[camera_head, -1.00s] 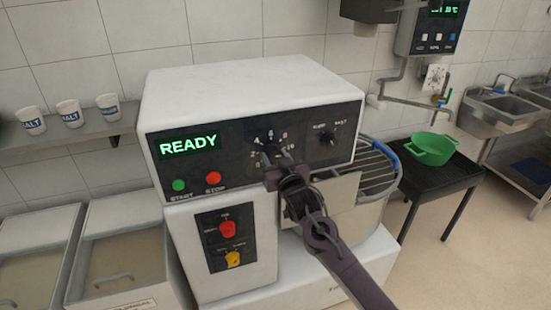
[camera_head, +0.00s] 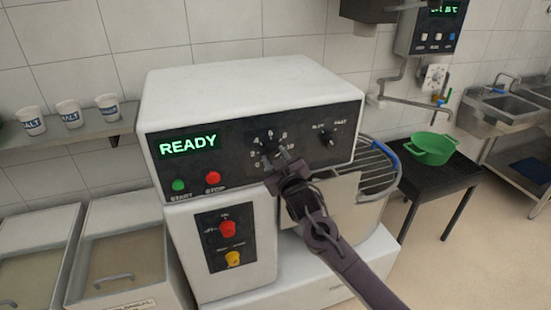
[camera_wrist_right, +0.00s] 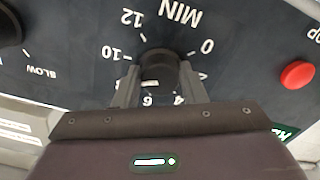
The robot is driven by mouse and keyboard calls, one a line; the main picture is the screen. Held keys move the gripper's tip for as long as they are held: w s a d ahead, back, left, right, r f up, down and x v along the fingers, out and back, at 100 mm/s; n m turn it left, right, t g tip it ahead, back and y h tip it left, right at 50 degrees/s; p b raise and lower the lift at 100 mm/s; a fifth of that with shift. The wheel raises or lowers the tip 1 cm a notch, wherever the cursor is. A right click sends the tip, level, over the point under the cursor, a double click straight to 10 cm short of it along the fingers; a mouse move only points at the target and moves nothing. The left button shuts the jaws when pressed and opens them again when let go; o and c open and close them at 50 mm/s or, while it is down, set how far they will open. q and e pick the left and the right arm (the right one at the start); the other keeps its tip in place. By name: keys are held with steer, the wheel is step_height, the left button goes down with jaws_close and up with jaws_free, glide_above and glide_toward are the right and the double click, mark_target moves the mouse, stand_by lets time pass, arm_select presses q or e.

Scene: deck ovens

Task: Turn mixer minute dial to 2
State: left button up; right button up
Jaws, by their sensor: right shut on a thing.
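The mixer (camera_head: 250,90) has a black front panel with a green READY display (camera_head: 188,146). The minute dial (camera_head: 269,149) is a black knob ringed by white numbers; it also shows in the right wrist view (camera_wrist_right: 158,68), where the labels MIN, 12, 10 and 0 are upside down. My right gripper (camera_head: 276,158) is at the dial, and in the right wrist view its fingers (camera_wrist_right: 160,88) stand on both sides of the knob, shut on it. My left gripper is out of view.
A green start button (camera_head: 178,185) and red stop button (camera_head: 213,179) lie left of the dial. A speed knob (camera_head: 327,138) is to its right. Below are red (camera_head: 227,229) and yellow (camera_head: 233,258) knobs. The guarded bowl (camera_head: 375,170) stands at the right.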

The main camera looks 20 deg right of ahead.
steer(key=n, duration=0.4)
steer(key=shift+n, duration=0.4)
steer(key=n, duration=0.4)
steer(key=shift+d+n, duration=0.1)
steer(key=shift+n, duration=0.2)
steer(key=n+b, duration=0.1)
steer(key=n, duration=0.3)
steer(key=n+b, duration=0.1)
steer(key=n, duration=0.4)
steer(key=shift+b, duration=0.35)
steer(key=n+b, duration=0.1)
steer(key=n, duration=0.2)
steer(key=shift+n+b, duration=0.3)
steer(key=shift+b, duration=0.1)
steer(key=n+b, duration=0.2)
steer(key=shift+n, duration=0.4)
steer(key=n+b, duration=0.3)
steer(key=shift+r+n+b, duration=0.15)
steer(key=shift+n+b, duration=1.55)
